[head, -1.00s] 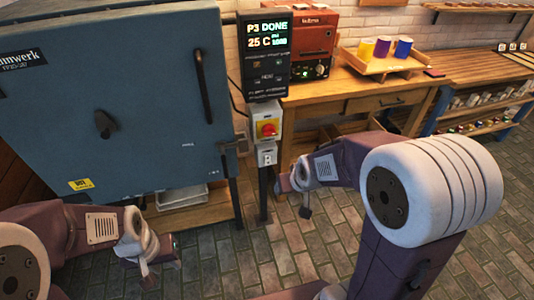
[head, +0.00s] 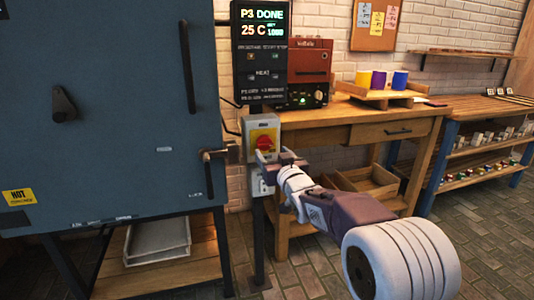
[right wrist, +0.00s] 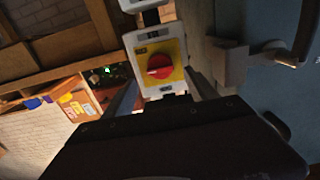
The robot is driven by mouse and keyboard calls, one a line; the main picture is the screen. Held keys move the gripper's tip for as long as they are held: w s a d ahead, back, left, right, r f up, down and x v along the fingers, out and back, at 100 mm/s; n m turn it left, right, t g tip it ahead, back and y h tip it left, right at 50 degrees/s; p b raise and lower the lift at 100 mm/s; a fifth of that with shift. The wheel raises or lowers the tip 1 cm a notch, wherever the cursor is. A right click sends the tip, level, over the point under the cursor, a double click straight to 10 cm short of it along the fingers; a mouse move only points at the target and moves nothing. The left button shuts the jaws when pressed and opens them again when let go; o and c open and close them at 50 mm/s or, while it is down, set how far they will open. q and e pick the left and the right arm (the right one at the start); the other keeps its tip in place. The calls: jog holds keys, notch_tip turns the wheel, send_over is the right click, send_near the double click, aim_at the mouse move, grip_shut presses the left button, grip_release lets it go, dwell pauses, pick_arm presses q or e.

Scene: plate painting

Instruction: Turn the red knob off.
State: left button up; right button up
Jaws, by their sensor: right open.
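The red knob (head: 264,143) sits on a yellow plate on a grey switch box (head: 249,127), mounted on a post below the display panel. In the right wrist view the red knob (right wrist: 159,66) shows face-on, with a pale bar running roughly across it in the picture. My right gripper (head: 279,158) is open and empty, just in front of the box and slightly below the knob. In the right wrist view its two fingers (right wrist: 162,92) stand apart on either side below the knob; I see no contact. My left gripper is out of view.
The blue kiln (head: 110,110) stands left of the post, with a door latch (head: 215,154) close to the switch box. The display panel (head: 262,55) reads "P3 DONE" and 25 C. A wooden table (head: 365,125) with a tray of cups stands to the right.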

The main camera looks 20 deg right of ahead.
aim_at(267, 147)
jog(key=w, duration=0.6)
jog(key=shift+w+a+f+b, duration=0.1)
jog(key=shift+b, duration=0.3)
jog(key=shift+c, duration=0.4)
jog(key=c, duration=1.3)
jog(key=shift+o, duration=0.2)
